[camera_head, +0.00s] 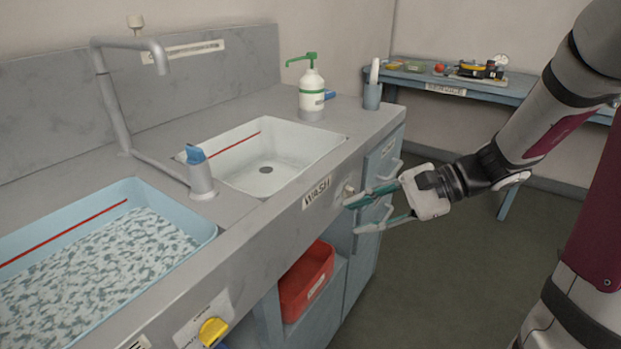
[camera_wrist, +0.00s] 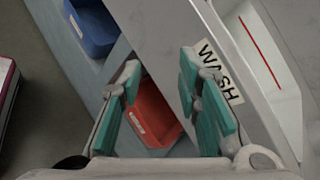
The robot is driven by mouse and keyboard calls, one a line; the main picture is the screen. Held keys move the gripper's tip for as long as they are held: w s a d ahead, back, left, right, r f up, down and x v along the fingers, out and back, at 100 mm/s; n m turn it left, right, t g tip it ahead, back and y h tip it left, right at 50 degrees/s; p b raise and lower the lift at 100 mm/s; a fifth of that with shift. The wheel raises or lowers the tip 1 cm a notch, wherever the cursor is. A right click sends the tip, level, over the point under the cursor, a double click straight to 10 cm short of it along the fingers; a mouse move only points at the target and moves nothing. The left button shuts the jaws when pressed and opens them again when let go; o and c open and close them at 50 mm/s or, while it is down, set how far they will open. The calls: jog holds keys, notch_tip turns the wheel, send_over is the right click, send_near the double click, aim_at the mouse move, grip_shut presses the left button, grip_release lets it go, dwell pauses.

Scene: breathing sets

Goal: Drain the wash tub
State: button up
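The wash tub (camera_head: 290,172) is the white basin in the counter at centre in the head view, with a red line on its wall and a dark round drain (camera_head: 265,170). I see no clear water surface in it. The WASH label (camera_head: 317,193) is on the counter front, also in the wrist view (camera_wrist: 222,72). A small pale knob-like part (camera_head: 348,190) shows beside the label, partly hidden by my gripper. My gripper (camera_head: 357,215) is open and empty at the counter front, right of the label. In the wrist view, its teal fingers (camera_wrist: 160,112) are spread apart.
A blue tub (camera_head: 212,228) with speckled contents is at left, with a yellow knob (camera_head: 213,331) below. A faucet (camera_head: 110,90) and pump bottle (camera_head: 312,90) stand on the counter. A red bin (camera_head: 306,281) sits underneath.

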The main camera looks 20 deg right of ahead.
jog(key=w+d+f+m+t+b, duration=0.3)
jog(key=w+d+f+m+t, duration=0.15)
jog(key=d, duration=0.25)
jog(key=m+t+b, duration=0.3)
jog(key=m+t, duration=0.1)
jog(key=t, duration=0.1)
send_near(354, 192)
jog(key=b+x, duration=0.3)
jog(key=x, duration=0.6)
jog(key=shift+w+a, duration=0.15)
jog(key=shift+a, duration=0.1)
jog(key=shift+c, duration=0.6)
grip_shut()
